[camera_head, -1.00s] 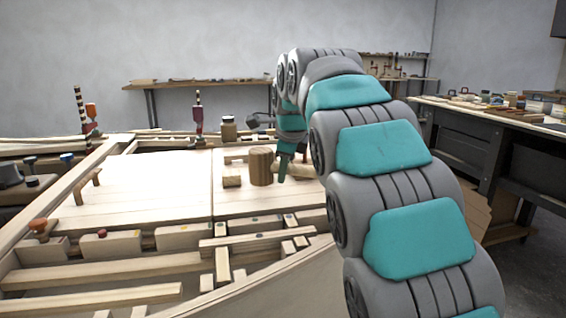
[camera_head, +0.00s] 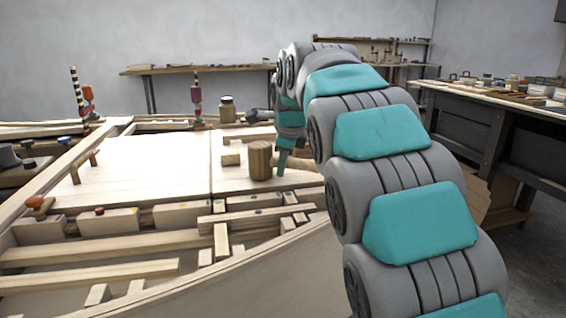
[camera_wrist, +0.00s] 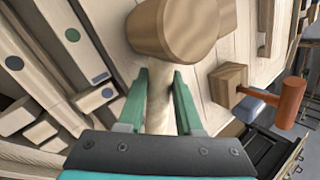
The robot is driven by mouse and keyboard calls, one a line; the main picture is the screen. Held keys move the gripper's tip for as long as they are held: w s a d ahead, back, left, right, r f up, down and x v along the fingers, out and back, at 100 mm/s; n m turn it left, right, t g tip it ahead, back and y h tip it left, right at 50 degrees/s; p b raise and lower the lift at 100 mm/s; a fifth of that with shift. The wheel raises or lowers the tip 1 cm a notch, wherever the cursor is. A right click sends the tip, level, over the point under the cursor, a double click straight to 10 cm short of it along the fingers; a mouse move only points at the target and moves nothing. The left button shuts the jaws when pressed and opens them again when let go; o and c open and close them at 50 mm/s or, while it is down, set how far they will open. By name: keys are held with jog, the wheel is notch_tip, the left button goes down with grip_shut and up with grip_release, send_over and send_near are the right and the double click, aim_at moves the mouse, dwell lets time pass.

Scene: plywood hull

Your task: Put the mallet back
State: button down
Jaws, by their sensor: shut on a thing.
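The mallet is wooden, with a barrel-shaped head (camera_head: 260,160) and a pale handle. In the head view it is over the right part of the pale panel, its handle running right behind my fingers. My gripper (camera_head: 283,162) is shut on this handle. In the wrist view, my green fingers (camera_wrist: 159,76) stand on both sides of the handle (camera_wrist: 159,100), close to the mallet head (camera_wrist: 172,28). I cannot tell whether the head touches the panel. The handle's far end is hidden.
A small wooden block (camera_head: 231,160) lies left of the mallet. An orange-handled tool (camera_wrist: 290,102) beside a wooden block shows at right in the wrist view. A jar (camera_head: 227,110) stands behind. Slats and blocks (camera_head: 258,217) fill the near edge.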

jog(key=shift+f, duration=0.15)
jog(key=c, duration=0.5)
grip_release()
jog(key=v, duration=0.7)
jog(key=shift+s+r, duration=0.25)
jog(key=shift+r, duration=0.05)
